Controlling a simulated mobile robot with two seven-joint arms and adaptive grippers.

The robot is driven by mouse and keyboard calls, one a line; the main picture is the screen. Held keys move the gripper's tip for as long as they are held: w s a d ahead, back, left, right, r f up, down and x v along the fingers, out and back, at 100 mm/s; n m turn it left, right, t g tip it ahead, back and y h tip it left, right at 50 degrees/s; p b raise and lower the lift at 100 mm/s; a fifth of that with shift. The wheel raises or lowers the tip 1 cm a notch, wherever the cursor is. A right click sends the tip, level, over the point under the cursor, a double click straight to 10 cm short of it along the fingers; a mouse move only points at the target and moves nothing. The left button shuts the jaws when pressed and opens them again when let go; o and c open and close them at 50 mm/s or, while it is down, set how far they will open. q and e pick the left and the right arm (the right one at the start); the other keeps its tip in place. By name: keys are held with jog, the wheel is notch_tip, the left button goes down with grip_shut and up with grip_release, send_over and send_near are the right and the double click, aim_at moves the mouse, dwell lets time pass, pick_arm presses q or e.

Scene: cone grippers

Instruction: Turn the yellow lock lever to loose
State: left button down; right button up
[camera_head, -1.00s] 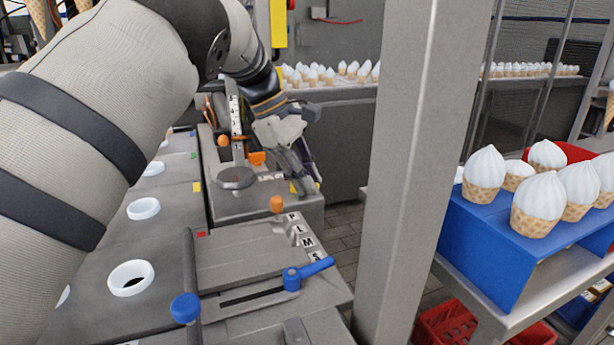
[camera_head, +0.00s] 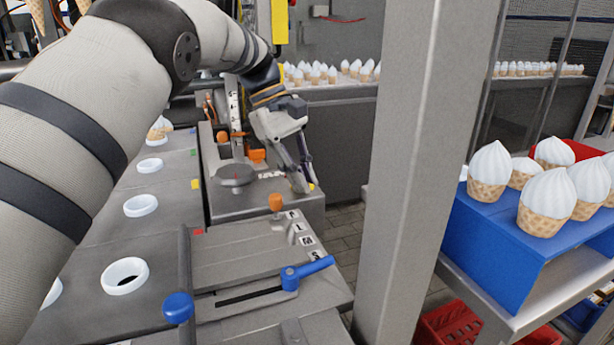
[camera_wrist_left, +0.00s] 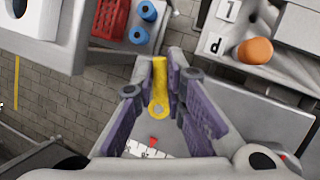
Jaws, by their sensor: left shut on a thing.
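The yellow lock lever (camera_wrist_left: 159,85) stands between the purple-padded fingers of my left gripper (camera_wrist_left: 160,70) in the left wrist view, with its round end toward the wrist. The fingers are shut on it. In the head view, my left gripper (camera_head: 302,183) points down at the right edge of the far grey machine block (camera_head: 235,208). Only a small yellow bit of the lever (camera_head: 312,187) shows beside the fingertips there. A white scale with a red pointer (camera_wrist_left: 153,142) lies below the lever in the wrist view. My right gripper is not in view.
A grey post (camera_head: 420,170) stands right of the machine. A blue stand (camera_head: 510,250) carries ice cream cones. Tiled floor shows between machine and post.

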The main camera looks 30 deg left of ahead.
pick_arm(q)
jog(key=shift+s+a+m+g+b, duration=0.2)
jog(key=shift+m+g+b, duration=0.2)
jog(key=shift+m, duration=0.6)
jog(key=c, duration=1.9)
grip_release()
